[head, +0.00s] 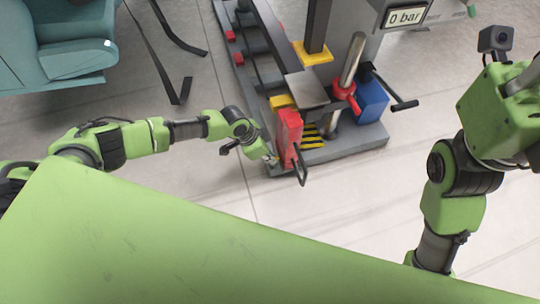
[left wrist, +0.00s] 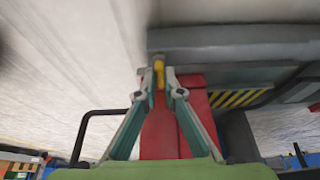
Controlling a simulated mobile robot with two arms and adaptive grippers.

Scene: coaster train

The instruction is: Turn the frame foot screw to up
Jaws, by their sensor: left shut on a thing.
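A small yellow piece (left wrist: 159,72), which looks like the frame foot screw, sits between the fingertips of my left gripper (left wrist: 160,90) in the left wrist view. The fingers are closed in on it from both sides, at the edge of the grey base frame (left wrist: 235,40). In the head view my left gripper (head: 268,158) is at the front left corner of the base frame, beside the red block (head: 289,132). The screw is hidden there, and I cannot tell which way it is turned. My right arm stands at the right of the head view; its gripper does not show.
A black bar handle (head: 300,167) sticks out from the red block. A red lever (head: 346,95), a blue box (head: 371,97) and a pressure display (head: 405,17) are behind it. A teal seat (head: 75,50) stands at the upper left. The floor in front is clear.

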